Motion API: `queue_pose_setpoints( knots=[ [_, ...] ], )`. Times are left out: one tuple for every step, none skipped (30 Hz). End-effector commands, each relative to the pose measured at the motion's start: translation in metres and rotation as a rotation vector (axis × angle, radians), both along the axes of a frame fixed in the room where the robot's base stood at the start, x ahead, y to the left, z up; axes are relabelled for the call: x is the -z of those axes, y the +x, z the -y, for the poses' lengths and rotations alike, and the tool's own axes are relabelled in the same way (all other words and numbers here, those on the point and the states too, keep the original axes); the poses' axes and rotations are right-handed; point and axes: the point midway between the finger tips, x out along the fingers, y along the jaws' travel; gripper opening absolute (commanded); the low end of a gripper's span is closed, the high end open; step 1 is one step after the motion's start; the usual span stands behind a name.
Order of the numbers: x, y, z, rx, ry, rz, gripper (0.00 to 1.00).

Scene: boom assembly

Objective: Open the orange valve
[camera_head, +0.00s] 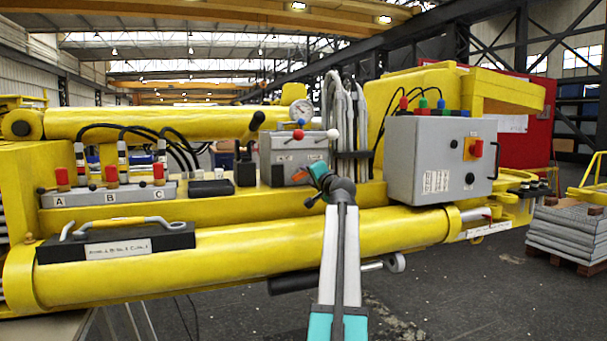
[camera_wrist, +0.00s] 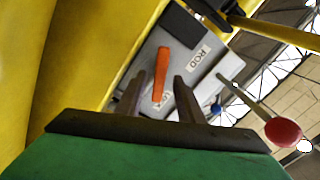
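The orange valve handle (camera_wrist: 162,72) is a flat bar on a grey panel (camera_wrist: 205,70) marked ROD, in the wrist view. My gripper (camera_wrist: 158,82) is open, its two dark fingers pointing toward the panel. The handle shows between the fingers, its lower end between the fingertips; I cannot tell whether they touch it. In the head view, my arm reaches the grey panel (camera_head: 280,155) at the boom's middle, and my wrist and gripper hide part of that area.
Levers with red (camera_wrist: 283,131) and blue (camera_wrist: 217,109) knobs stand close right of my gripper. Yellow boom structure (camera_wrist: 90,50) is close on the left. In the head view, a grey control box (camera_head: 430,160) stands right and hoses (camera_head: 342,110) rise behind the panel.

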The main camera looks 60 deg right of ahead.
Motion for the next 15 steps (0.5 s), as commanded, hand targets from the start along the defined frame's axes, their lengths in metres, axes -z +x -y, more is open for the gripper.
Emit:
queue_pose_setpoints(
  knots=[
    [-0.002,0.006,0.005,0.0,0.0,0.0,0.34],
    [-0.002,0.009,0.007,0.0,0.0,0.0,0.34],
    [-0.002,0.013,0.01,-0.001,0.0,0.0,0.34],
    [-0.001,0.015,0.011,-0.001,0.0,0.0,0.34],
    [-0.001,0.018,0.013,-0.002,0.001,-0.001,0.34],
    [-0.001,0.021,0.015,-0.002,0.001,-0.001,0.34],
    [-0.001,0.024,0.017,-0.002,0.001,-0.001,0.34],
    [-0.001,0.026,0.018,-0.002,0.001,-0.001,0.34],
    [-0.001,0.028,0.02,-0.002,0.001,-0.001,0.34],
    [-0.001,0.03,0.022,-0.002,0.001,-0.001,0.34],
    [-0.001,0.031,0.023,-0.001,0.0,0.0,0.34],
    [0.0,0.033,0.024,-0.001,-0.001,-0.001,0.34],
    [0.0,0.034,0.025,-0.001,-0.001,-0.001,0.34],
    [0.0,0.035,0.025,-0.001,-0.001,-0.001,0.34],
    [0.0,0.036,0.026,-0.001,-0.001,-0.001,0.34]
  ],
)
